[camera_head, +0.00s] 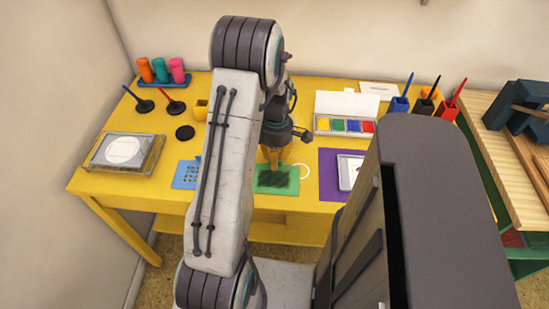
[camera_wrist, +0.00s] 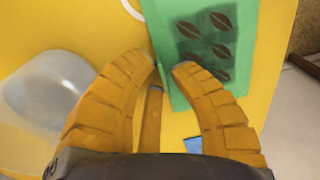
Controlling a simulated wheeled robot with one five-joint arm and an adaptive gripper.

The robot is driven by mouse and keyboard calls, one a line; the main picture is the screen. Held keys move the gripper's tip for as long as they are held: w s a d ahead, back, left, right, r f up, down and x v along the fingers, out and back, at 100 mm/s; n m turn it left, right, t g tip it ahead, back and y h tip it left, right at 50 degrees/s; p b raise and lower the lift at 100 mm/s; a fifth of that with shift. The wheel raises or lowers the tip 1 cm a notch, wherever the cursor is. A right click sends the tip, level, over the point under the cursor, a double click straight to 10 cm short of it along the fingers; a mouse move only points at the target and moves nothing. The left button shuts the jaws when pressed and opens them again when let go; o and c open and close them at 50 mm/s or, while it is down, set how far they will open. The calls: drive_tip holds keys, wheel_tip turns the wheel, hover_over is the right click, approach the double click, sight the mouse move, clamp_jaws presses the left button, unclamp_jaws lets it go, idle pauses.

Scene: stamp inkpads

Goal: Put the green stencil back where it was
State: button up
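The green stencil (camera_head: 275,181) is a flat sheet near the front middle of the yellow table, partly behind my arm. In the head view my gripper (camera_head: 284,163) is low over the stencil's back part. I cannot tell whether the sheet is lifted off the table.
A blue stencil (camera_head: 185,175) lies to the left and a purple mat (camera_head: 329,180) to the right. A white ring (camera_head: 305,171) is beside the green stencil. The paint box (camera_head: 345,103) stands behind. A clear rounded object (camera_wrist: 45,88) is left of my fingers in the wrist view.

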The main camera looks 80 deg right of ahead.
drive_tip(key=shift+o, duration=0.8)
wheel_tip(320, 180, up, 12)
drive_tip(key=w+a+r+h, duration=0.1)
drive_tip(key=w+a+r, duration=0.2)
drive_tip(key=w+a, duration=0.65)
drive_tip(key=w+a+r+h, duration=0.1)
drive_tip(key=w+a+r, duration=0.4)
drive_tip(key=w, duration=0.8)
drive_tip(key=s+a+t+y, duration=0.1)
drive_tip(key=a+t, duration=0.2)
drive_tip(key=a, duration=2.2)
drive_tip(key=shift+s+f+m, duration=0.2)
drive_tip(key=shift+f+m, duration=0.15)
drive_tip(key=shift+m, duration=0.05)
